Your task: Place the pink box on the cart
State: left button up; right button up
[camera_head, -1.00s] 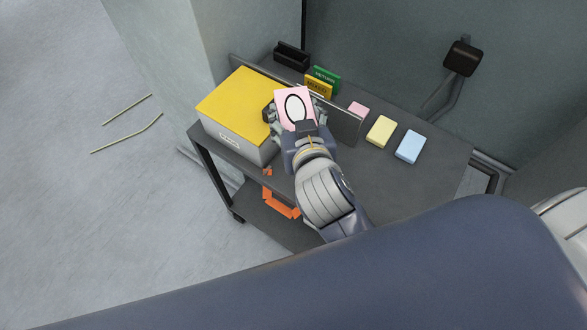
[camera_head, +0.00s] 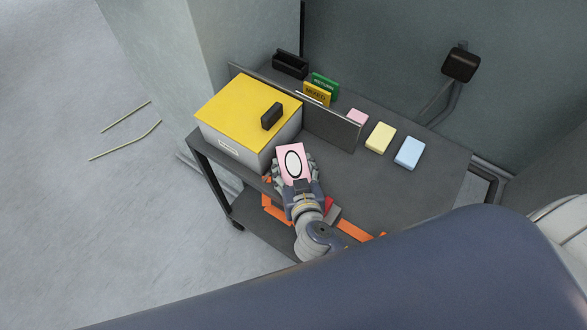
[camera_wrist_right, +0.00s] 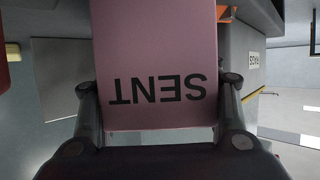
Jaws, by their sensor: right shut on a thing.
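In the right wrist view the box (camera_wrist_right: 157,55) sits between both fingers and shows the upside-down word "SENT". In the head view the gripper and box are at the near side of the dark grey cart (camera_head: 405,195), just right of the yellow-lidded box. I cannot tell whether the pink box touches the cart top. My left gripper is not in view.
A grey box with a yellow lid (camera_head: 238,108) and black handle stands at the cart's left. A low upright panel (camera_head: 335,130) is behind. Small pink (camera_head: 357,119), yellow (camera_head: 380,137) and blue (camera_head: 409,153) blocks line the back right. The cart's right front is clear.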

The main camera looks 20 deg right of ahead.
jog(key=shift+f, duration=0.4)
jog(key=shift+f, duration=0.1)
jog(key=o, duration=1.1)
jog(key=shift+o, duration=0.2)
